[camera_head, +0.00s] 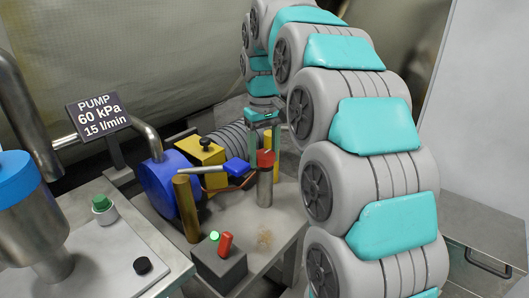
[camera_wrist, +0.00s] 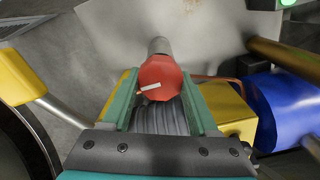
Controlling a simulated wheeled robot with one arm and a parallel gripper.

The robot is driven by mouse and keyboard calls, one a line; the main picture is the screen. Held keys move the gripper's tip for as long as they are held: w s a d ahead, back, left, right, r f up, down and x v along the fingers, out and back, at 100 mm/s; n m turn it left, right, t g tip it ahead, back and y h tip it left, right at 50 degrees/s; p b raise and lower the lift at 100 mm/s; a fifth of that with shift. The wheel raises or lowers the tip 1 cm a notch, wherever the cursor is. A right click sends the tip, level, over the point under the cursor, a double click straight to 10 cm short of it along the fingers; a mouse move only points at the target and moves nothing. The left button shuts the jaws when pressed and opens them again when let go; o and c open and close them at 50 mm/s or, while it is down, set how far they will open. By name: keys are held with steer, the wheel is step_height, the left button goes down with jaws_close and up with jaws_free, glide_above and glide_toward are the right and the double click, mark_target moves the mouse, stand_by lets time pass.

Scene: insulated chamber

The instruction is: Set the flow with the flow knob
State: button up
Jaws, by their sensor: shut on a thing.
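The red flow knob (camera_head: 265,158) tops an upright metal post on the pump bench. In the wrist view the knob (camera_wrist: 160,78) shows a faceted red top with a white pointer line, tilted slightly up to the right. My gripper (camera_head: 264,142) comes down from above at the knob. In the wrist view its two green fingers (camera_wrist: 159,92) stand on either side of the knob, shut on it. A black sign (camera_head: 98,116) left of the pump reads "PUMP 60 kPa 15 l/min".
A blue pump body (camera_head: 160,185), a yellow block (camera_head: 200,152) with a black knob, and a blue-handled lever (camera_head: 236,167) lie left of the post. A brass cylinder (camera_head: 187,208) and a grey switch box (camera_head: 218,264) stand nearer. A green button (camera_head: 103,204) is on the left table.

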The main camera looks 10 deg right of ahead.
steer(key=n, duration=0.5)
steer(key=shift+a+r+n+p, duration=0.1)
steer(key=shift+r+n+p, duration=0.05)
steer(key=shift+n+p, duration=0.2)
steer(key=n, duration=0.5)
steer(key=shift+n, duration=0.25)
steer(key=o, duration=1.4)
steer(key=shift+s, duration=0.1)
